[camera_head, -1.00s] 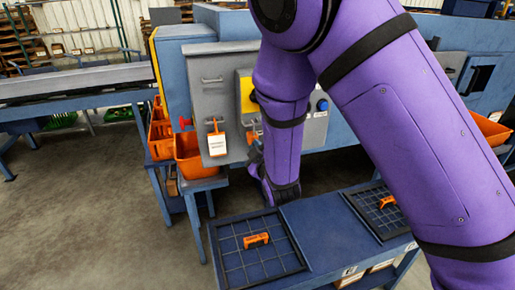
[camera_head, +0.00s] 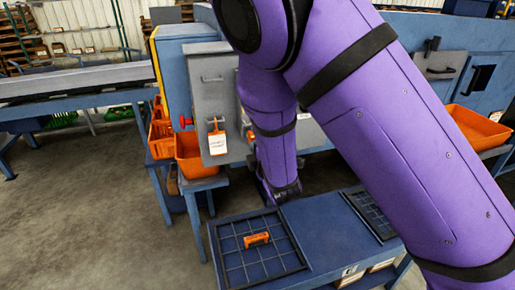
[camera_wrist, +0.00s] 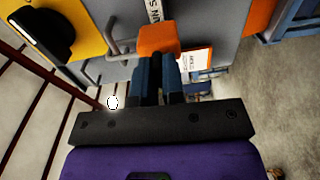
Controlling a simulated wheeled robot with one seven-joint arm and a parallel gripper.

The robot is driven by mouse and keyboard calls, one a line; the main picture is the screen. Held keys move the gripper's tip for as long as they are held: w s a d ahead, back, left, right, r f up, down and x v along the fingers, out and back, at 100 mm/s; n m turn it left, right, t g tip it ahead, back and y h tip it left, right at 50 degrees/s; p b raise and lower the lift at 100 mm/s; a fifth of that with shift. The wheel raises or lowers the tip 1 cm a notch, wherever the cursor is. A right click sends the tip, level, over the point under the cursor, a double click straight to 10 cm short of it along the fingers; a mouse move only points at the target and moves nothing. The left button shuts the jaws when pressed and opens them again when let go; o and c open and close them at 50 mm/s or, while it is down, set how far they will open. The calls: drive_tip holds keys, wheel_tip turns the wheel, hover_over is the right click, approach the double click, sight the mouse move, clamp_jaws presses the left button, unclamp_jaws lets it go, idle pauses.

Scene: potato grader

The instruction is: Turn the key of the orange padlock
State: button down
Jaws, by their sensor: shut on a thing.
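The key is hidden between the fingers. In the head view, my purple arm covers the gripper and most of this spot.
A blue table (camera_head: 315,243) carries a gridded tray with an orange piece (camera_head: 256,239). Floor at left is clear.

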idle(0.3)
drive_tip(key=c, duration=1.2)
unclamp_jaws()
